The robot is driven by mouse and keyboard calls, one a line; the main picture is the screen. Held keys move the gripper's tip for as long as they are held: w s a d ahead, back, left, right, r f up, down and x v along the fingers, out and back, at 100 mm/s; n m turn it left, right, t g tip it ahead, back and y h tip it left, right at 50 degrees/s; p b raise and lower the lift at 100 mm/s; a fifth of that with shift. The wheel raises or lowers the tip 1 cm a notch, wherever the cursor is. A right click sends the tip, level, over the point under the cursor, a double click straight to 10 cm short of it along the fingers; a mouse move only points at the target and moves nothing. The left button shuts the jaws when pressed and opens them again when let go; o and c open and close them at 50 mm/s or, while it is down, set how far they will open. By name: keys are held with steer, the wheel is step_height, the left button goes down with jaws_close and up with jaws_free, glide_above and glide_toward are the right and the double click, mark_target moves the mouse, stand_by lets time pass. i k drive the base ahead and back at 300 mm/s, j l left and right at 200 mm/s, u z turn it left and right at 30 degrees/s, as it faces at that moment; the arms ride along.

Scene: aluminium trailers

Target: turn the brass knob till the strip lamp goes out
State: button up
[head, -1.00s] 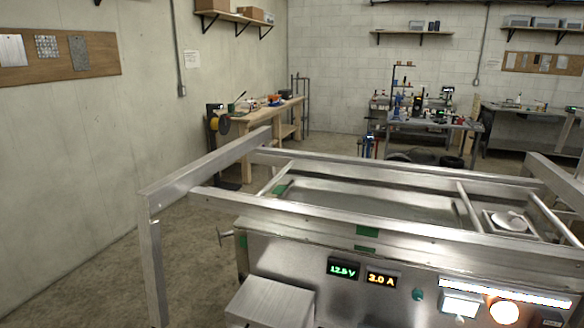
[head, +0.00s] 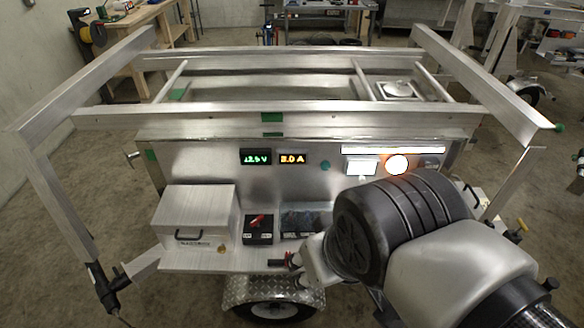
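The strip lamp (head: 393,150) glows white along the upper right of the trailer's front panel (head: 210,165), so it is lit. Below it are a small lit white box (head: 361,167) and a round glowing orange-white lamp (head: 397,165). I cannot make out the brass knob for certain; my arm covers the lower right of the panel. A small brass-coloured piece (head: 222,248) shows by the silver box, too small to identify. My arm, with a black ridged joint, fills the lower right foreground. I cannot make out my gripper or its fingers.
A green voltage readout (head: 255,157), an amber current readout (head: 292,159) and a teal button (head: 325,166) sit on the panel. A silver box (head: 195,213) and a black switch box (head: 258,229) stand on the shelf. Aluminium rails (head: 300,110) frame the trailer above.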

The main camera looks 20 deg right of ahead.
mark_target(221, 249)
steer(key=u, duration=0.5)
steer(key=l+u, duration=0.15)
steer(key=l, duration=0.2)
steer(key=k+l+u, duration=0.2)
steer(key=l, duration=0.15)
steer(key=i+l, duration=0.05)
steer(key=i, duration=0.05)
